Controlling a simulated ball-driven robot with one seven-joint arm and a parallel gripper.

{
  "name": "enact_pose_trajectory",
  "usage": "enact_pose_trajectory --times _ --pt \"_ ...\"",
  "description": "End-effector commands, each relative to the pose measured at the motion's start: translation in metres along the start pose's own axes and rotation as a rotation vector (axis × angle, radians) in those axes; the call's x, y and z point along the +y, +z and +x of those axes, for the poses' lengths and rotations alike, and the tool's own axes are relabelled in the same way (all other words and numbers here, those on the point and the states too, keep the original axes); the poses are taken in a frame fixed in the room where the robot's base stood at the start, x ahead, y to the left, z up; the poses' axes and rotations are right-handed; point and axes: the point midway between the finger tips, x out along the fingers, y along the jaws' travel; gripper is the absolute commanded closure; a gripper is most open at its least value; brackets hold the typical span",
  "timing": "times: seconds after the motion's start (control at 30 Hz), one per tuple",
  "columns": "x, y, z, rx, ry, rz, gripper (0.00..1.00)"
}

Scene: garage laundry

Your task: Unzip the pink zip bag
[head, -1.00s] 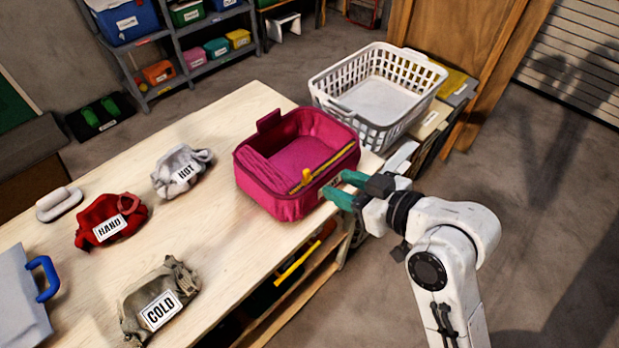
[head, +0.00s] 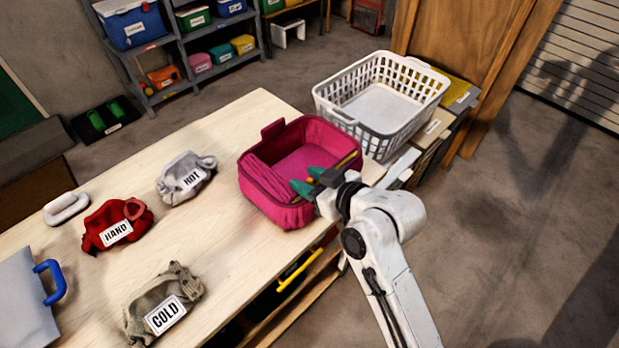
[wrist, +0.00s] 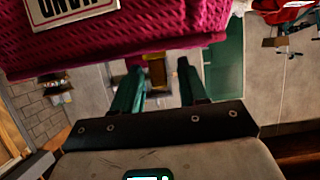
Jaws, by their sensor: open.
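The pink zip bag (head: 262,193) stands on the table near its right end, and its top shows a sunken pink inside. A yellow zip strip (head: 347,159) runs along its right rim. My gripper (head: 309,179) is open at the bag's front right rim, with teal fingers over that edge. The yellow pull is mostly hidden by the fingers in the head view. In the wrist view the open fingers (wrist: 160,82) point toward the bag's pink side (wrist: 160,35), with a blurred yellowish thing between them. I cannot tell whether they touch it.
A white laundry basket (head: 350,118) stands behind the bag, to its right.

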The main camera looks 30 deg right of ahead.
Motion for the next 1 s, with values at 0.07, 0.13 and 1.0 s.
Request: enact_pose_trajectory --times 0.07,0.13,1.0 --pt "0.0000 -0.0001 -0.0001 0.000 0.000 0.000 0.57" --pt "0.0000 -0.0001 -0.0002 0.000 0.000 0.000 0.62" --pt "-0.0016 -0.0003 -0.0005 0.000 -0.001 0.000 1.00"
